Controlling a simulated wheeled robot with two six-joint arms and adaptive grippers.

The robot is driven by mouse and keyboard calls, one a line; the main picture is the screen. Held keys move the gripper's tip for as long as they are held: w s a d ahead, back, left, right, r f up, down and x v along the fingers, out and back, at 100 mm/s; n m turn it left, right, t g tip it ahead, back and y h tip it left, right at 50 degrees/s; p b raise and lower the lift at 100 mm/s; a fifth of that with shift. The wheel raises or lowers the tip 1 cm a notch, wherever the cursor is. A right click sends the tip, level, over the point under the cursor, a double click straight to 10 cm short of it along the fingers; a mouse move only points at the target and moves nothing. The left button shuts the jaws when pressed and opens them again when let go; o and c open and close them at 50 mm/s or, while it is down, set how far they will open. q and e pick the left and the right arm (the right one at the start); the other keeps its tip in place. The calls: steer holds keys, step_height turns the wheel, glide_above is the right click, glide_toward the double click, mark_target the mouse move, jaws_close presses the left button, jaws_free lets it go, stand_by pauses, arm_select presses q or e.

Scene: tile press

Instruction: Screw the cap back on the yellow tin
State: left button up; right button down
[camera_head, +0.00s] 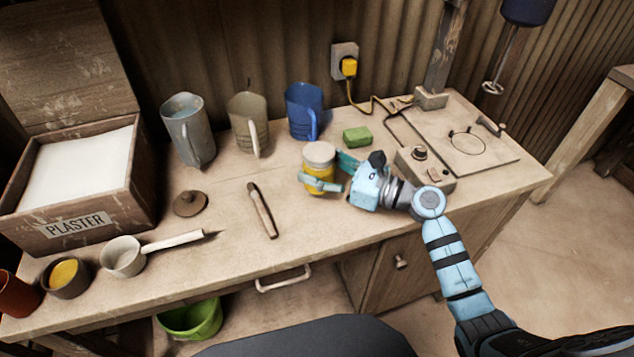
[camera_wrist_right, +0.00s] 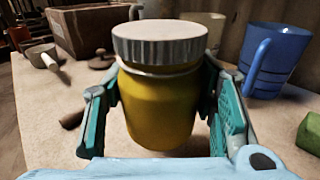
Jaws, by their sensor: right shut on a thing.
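The yellow tin (camera_head: 318,175) is upright at the middle of the bench, and it fills the centre of the right wrist view (camera_wrist_right: 158,108). A grey ribbed cap (camera_head: 319,153) sits on its top, and the cap also shows in the wrist view (camera_wrist_right: 160,42). A thin pale band of the neck shows under the cap, so I cannot tell how tight it is. My right gripper (camera_head: 333,174) is shut on the tin's body, with one teal finger on each side below the cap. I cannot tell whether the tin's base touches the bench. My left gripper is not in view.
Three jugs stand behind: grey (camera_head: 187,130), beige (camera_head: 249,124) and blue (camera_head: 304,111). A green block (camera_head: 357,136) lies close behind the gripper. A wooden-handled tool (camera_head: 262,210) and brown lid (camera_head: 190,203) lie left. The mixing stand (camera_head: 470,150) is at right.

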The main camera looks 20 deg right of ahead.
steer(key=shift+f+b, duration=0.75)
steer(key=shift+f, duration=1.35)
steer(key=shift+f, duration=0.2)
steer(key=c, duration=0.7)
jaws_free()
steer(key=shift+r, duration=0.1)
